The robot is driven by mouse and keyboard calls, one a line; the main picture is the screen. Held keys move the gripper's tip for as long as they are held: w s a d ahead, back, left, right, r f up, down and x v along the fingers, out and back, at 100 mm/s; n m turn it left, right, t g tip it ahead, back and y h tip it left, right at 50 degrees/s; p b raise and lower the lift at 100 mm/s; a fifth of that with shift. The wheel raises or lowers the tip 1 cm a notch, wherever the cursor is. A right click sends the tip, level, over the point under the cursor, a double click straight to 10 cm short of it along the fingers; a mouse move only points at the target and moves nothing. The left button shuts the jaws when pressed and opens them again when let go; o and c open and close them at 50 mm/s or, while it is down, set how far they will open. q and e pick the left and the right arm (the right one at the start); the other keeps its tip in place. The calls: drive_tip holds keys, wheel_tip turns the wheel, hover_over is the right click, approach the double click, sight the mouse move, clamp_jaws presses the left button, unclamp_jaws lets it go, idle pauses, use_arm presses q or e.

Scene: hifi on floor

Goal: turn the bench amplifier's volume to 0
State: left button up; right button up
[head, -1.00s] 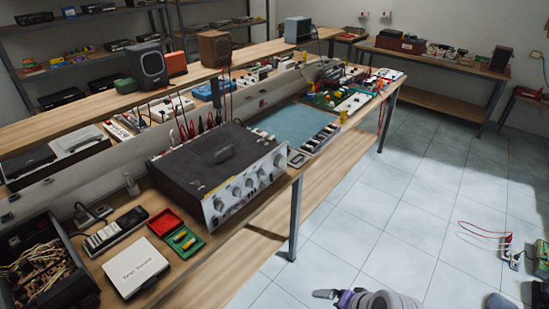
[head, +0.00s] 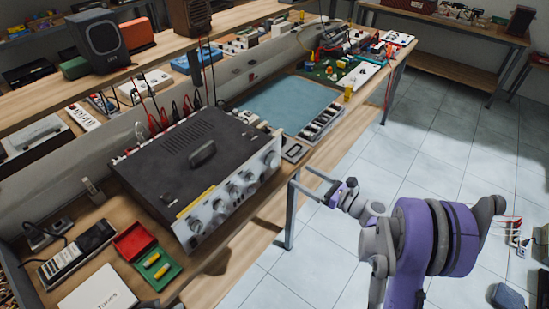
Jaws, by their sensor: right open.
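The bench amplifier (head: 185,150) is a dark box with a top handle and a silver front panel facing the floor aisle. Several round knobs (head: 232,193) line the panel, with a larger one (head: 271,160) at its right end. I cannot tell which is the volume knob or read its setting. My right gripper (head: 300,175) is open and empty, its two thin fingers pointing left toward the panel. It appears off the bench's front edge, apart from the amplifier and to the right of the knobs. My left gripper is not in view.
The wooden bench (head: 215,262) holds a red and green open case (head: 148,256), a white box (head: 100,290) and a meter (head: 77,254) left of the amplifier. A blue mat (head: 290,103) lies beyond it. The tiled floor (head: 420,150) on the right has clear room.

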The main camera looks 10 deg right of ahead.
sight(276, 162)
drive_tip(key=p+x, duration=0.1)
drive_tip(key=x, duration=0.9)
drive_tip(key=shift+a+p, duration=0.2)
drive_tip(key=shift+p, duration=0.15)
drive_tip(key=c, duration=1.4)
drive_tip(key=shift+o, duration=0.2)
drive_tip(key=shift+n, duration=0.3)
